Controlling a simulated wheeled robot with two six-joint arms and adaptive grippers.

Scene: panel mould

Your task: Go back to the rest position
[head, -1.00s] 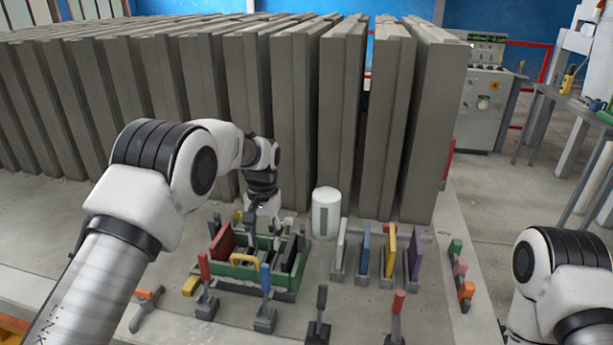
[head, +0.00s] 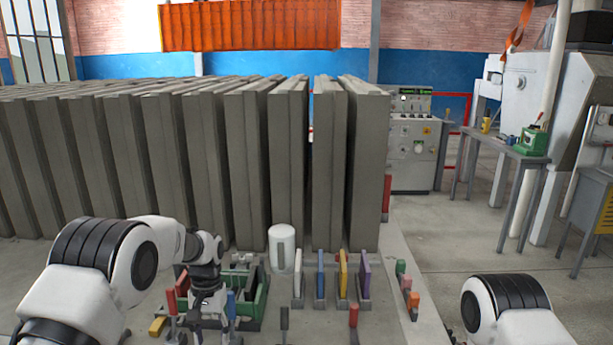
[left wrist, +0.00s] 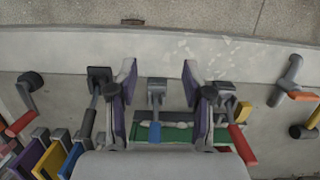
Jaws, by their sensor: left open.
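My left gripper (head: 207,308) is in front of the green mould frame (head: 262,300) in the head view, and the arm hides part of the frame. In the left wrist view the two fingers of my left gripper (left wrist: 158,75) stand wide apart with nothing held between them. A lever with a blue handle (left wrist: 157,132) shows between and below the fingers. The green mould frame (left wrist: 180,137) lies just behind that handle. Of my right arm, only a white and black link shows at the lower right of the head view; its gripper is out of sight.
White (head: 298,276), blue (head: 320,274), yellow (head: 342,272) and purple (head: 365,278) plates stand in holders right of the frame. A white cylinder (head: 281,250) stands behind. Tall grey panels (head: 328,160) fill the back. Red-handled levers (head: 353,317) stand near the front edge.

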